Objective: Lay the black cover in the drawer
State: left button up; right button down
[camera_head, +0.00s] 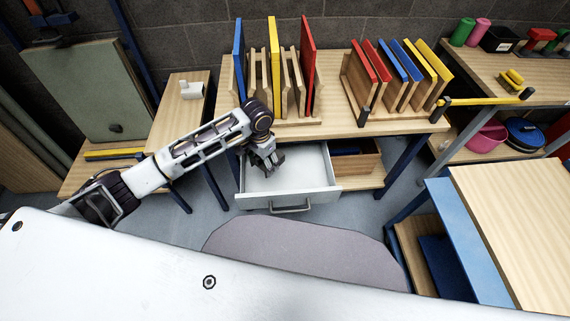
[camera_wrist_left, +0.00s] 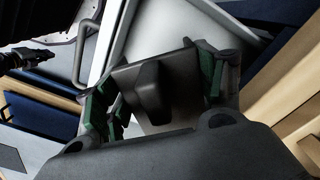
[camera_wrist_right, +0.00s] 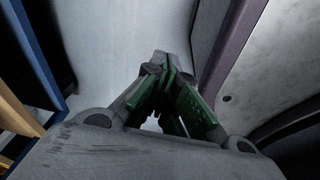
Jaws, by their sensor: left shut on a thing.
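The white drawer (camera_head: 315,172) is pulled out below the front of the middle bench, with its handle toward me. My left gripper (camera_head: 266,163) reaches over the drawer's left half. In the left wrist view it is shut on the black cover (camera_wrist_left: 150,88), a dark plate with a raised block gripped between the green-padded fingers. The drawer's pale inside (camera_wrist_left: 197,32) shows behind it. In the head view the cover is mostly hidden by the gripper; I cannot tell whether it touches the drawer bottom. My right gripper (camera_wrist_right: 168,80) is shut and empty, and is outside the head view.
Racks with blue, yellow and red panels (camera_head: 307,65) stand on the middle bench (camera_head: 330,127). A blue-sided table (camera_head: 520,215) is at right. A left bench (camera_head: 180,117) carries a small white part. Floor shows around the open drawer.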

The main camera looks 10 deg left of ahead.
pick_arm(q)
jog(key=shift+w+a+f+m, duration=0.1)
jog(key=shift+w+f+m, duration=0.3)
jog(key=shift+m, duration=1.05)
jog(key=shift+w+d+f+m, duration=0.15)
jog(key=shift+f+m, duration=0.5)
jog(key=shift+m, duration=0.85)
jog(key=shift+w+a+f+m, duration=0.2)
jog(key=shift+f+m, duration=0.35)
jog(key=shift+m, duration=0.9)
pick_arm(e)
jog(key=shift+w+a+r, duration=0.25)
jog(key=shift+w, duration=0.3)
jog(key=shift+w+a+r, duration=0.2)
jog(key=shift+w, duration=0.4)
jog(key=shift+w+a+r, duration=0.25)
jog(key=shift+w, duration=0.3)
pick_arm(q)
jog(key=shift+f+b, duration=0.1)
jog(key=shift+b, duration=0.2)
